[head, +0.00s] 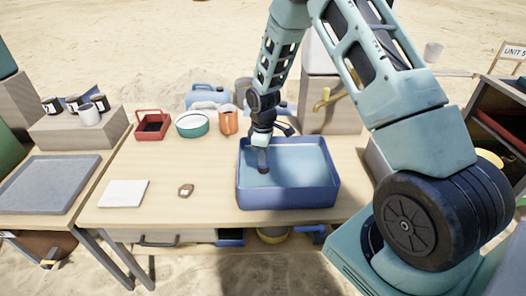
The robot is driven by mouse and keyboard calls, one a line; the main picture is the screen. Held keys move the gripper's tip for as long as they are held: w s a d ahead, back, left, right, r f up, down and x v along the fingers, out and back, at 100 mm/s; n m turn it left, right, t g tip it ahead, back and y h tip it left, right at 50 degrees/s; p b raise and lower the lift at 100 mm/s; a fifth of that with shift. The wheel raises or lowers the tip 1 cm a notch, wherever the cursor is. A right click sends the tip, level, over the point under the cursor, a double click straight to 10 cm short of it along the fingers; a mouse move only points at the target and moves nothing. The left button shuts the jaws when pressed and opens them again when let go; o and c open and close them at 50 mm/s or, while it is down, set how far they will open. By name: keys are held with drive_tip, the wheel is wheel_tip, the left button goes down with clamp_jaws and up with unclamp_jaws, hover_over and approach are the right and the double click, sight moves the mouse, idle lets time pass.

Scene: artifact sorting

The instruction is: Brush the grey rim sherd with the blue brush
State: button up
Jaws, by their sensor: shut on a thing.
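My gripper (262,152) points down into the blue basin (240,187) on the table. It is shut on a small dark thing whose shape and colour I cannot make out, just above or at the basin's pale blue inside. A small brown sherd-like piece (181,193) with a pale patch lies on the table, left of the basin. I cannot clearly pick out the grey rim sherd or the blue brush in the head view.
A white square tile (124,194) lies at the table's front left. A red open box (152,124), a green-rimmed white bowl (193,124) and an orange jug (228,121) stand at the back. A grey tray (47,184) is on the left table. The table's middle is mostly clear.

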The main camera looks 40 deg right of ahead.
drive_tip(key=shift+s+a, duration=0.1)
drive_tip(key=shift+s, duration=0.1)
drive_tip(key=shift+w+d, duration=0.75)
drive_tip(key=shift+w, duration=0.35)
drive_tip(key=shift+s+a, duration=0.75)
drive_tip(key=shift+s, duration=0.35)
drive_tip(key=shift+w+d+p, duration=0.3)
drive_tip(key=shift+w+d, duration=0.45)
drive_tip(key=shift+w, duration=0.35)
drive_tip(key=shift+s+a, duration=0.75)
drive_tip(key=shift+s, duration=0.35)
drive_tip(key=shift+w+d+p, duration=0.45)
drive_tip(key=shift+w+d, duration=0.3)
drive_tip(key=shift+w, duration=0.3)
drive_tip(key=shift+s+a+p, duration=0.4)
drive_tip(key=shift+s+a, duration=0.35)
drive_tip(key=shift+s, duration=0.3)
drive_tip(key=shift+w+d, duration=0.7)
drive_tip(key=shift+w, duration=0.35)
drive_tip(key=shift+s+a, duration=0.7)
drive_tip(key=shift+s, duration=0.3)
drive_tip(key=shift+w+d, duration=0.7)
drive_tip(key=shift+w, duration=0.3)
drive_tip(key=shift+s+a, duration=0.1)
